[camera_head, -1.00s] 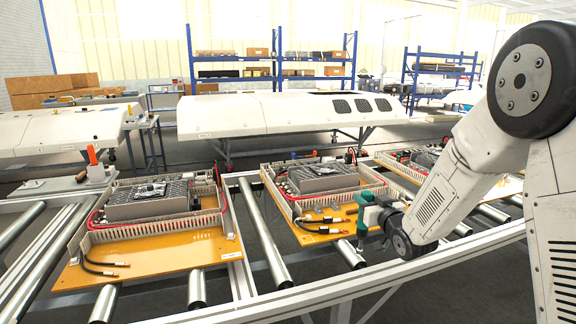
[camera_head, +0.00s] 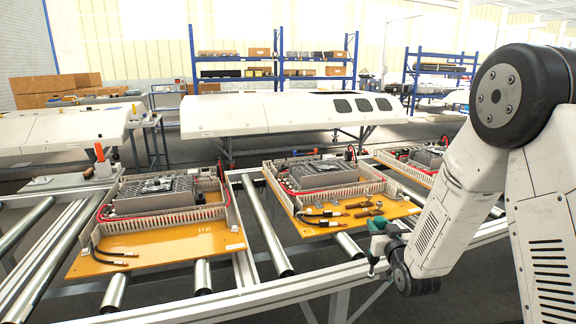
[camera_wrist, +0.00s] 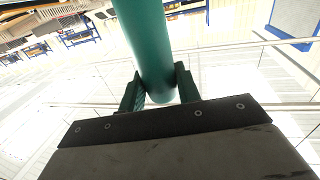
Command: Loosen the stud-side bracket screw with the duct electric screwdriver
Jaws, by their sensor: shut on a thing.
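My gripper (camera_wrist: 158,92) is shut on a teal cylindrical tool body, the electric screwdriver (camera_wrist: 146,40), in the wrist view. The tool runs up out of the top of that view, so its tip is hidden there. In the head view the teal screwdriver (camera_head: 378,230) shows small at the end of my arm, beside the front edge of the middle orange board (camera_head: 325,222). Its tip cannot be made out. The board carries a grey ribbed unit framed by pale slotted duct (camera_head: 300,200). The stud-side bracket screw is too small to tell.
Another orange board (camera_head: 150,258) with duct and loose black cables lies on the rollers to the left. Metal rollers (camera_head: 262,225) and a front rail (camera_head: 220,305) surround the boards. A third unit (camera_head: 420,158) stands at the right, partly behind my arm.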

